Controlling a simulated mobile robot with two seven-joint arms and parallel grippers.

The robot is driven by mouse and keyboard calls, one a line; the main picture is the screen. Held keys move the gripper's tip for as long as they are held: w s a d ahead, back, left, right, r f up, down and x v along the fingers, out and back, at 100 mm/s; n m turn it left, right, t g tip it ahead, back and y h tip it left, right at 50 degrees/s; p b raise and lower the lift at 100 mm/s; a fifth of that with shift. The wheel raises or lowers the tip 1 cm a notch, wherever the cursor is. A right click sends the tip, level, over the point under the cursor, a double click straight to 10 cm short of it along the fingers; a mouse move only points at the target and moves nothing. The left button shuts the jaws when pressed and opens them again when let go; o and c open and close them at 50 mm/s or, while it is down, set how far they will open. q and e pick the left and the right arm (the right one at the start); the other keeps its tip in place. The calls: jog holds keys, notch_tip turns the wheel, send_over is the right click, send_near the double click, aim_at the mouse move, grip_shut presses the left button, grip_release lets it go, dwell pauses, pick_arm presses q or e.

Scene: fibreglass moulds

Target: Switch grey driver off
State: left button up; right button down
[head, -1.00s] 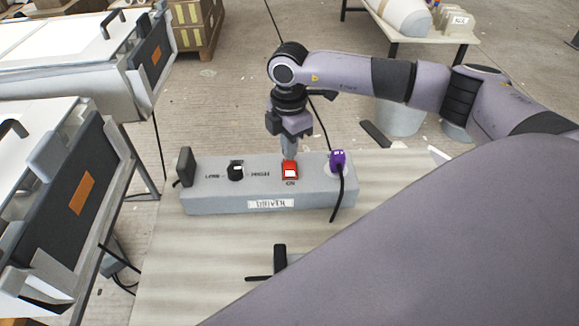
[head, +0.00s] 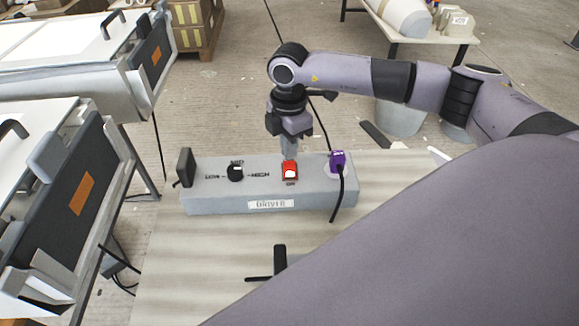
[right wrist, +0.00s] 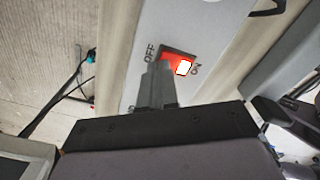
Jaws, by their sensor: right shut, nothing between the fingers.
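The grey driver (head: 225,203) is a long box on the table, with a label on its front. On its top are a black LOW–MED–HIGH knob (head: 236,173), a red rocker switch (head: 290,171) with a bright white patch, and a purple plug (head: 338,160) with a black cable. My right gripper (head: 288,151) points down, shut and empty, at the far edge of the switch. In the right wrist view its fingertips (right wrist: 158,68) are at the OFF side of the switch (right wrist: 179,63); the bright patch is toward ON. Contact is hard to tell. My left gripper is out of view.
The pale table (head: 190,265) has free room in front of the driver. A black handle-like item (head: 280,258) lies there. White moulds with dark end panels (head: 85,185) stand at left. A grey bucket (head: 400,117) stands behind the table.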

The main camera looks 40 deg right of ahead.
jog(key=shift+f+b, duration=0.65)
jog(key=shift+f, duration=0.4)
dwell(0.9)
jog(key=shift+r, duration=0.1)
notch_tip(320, 180, up, 7)
jog(key=p, duration=0.6)
dwell(0.6)
